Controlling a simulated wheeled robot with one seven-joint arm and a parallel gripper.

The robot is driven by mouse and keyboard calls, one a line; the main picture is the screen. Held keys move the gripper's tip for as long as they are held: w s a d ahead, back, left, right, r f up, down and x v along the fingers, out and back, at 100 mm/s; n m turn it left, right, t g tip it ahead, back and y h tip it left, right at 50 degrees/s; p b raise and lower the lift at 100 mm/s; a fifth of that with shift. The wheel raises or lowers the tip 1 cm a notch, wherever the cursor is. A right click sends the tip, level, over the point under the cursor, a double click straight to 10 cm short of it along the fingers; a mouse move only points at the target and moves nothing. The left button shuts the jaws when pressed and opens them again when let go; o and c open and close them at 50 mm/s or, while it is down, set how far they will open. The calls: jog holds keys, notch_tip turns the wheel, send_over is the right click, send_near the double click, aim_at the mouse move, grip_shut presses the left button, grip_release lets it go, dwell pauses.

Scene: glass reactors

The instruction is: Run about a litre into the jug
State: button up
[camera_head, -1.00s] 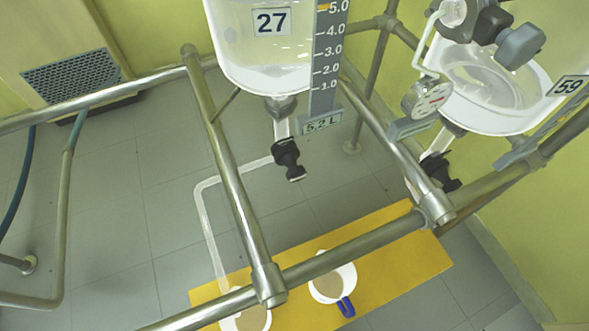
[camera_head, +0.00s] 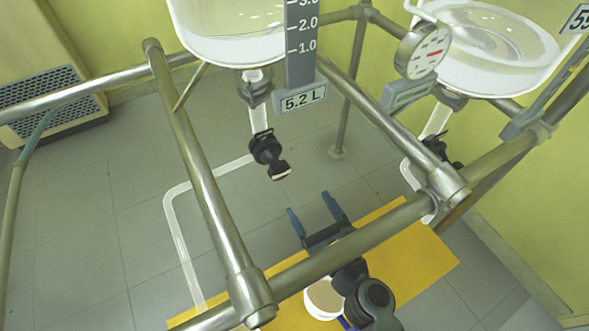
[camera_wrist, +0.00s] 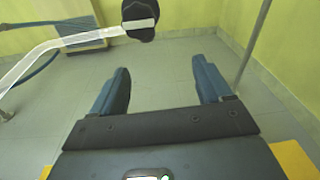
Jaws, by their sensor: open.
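The left glass vessel (camera_head: 228,42) hangs in a steel frame, with a level scale (camera_head: 301,45) beside it and a plate (camera_head: 303,98) reading 5.2 L. Below it is an outlet valve with a black knob (camera_head: 267,150); a black knob also shows at the top of the wrist view (camera_wrist: 140,18). A white jug (camera_head: 322,299) stands on a yellow board, partly hidden by my arm; its blue handle barely shows. My gripper (camera_head: 310,203) is open and empty, below and right of the valve, apart from it. Its fingers (camera_wrist: 160,75) spread wide in the wrist view.
Steel rails (camera_head: 205,190) cross in front of my arm and around the vessels. A second vessel (camera_head: 490,50) with a gauge (camera_head: 422,50) and its own valve (camera_head: 440,150) is at right. A clear tube (camera_head: 180,240) runs left of the valve. The yellow board (camera_head: 425,260) lies low.

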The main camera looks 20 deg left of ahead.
aim_at(282, 174)
jog(key=a+r, duration=0.1)
jog(key=w+a+r+m+y, duration=0.1)
jog(key=a, duration=0.1)
jog(key=a+r+m, duration=0.1)
jog(key=a, duration=0.1)
jog(key=shift+w+p, duration=0.4)
jog(key=b+x, duration=0.1)
jog(key=x, duration=0.6)
jog(key=shift+w+a+r, duration=0.1)
jog(key=shift+w+a, duration=0.1)
jog(key=shift+a, duration=0.1)
jog(key=c, duration=1)
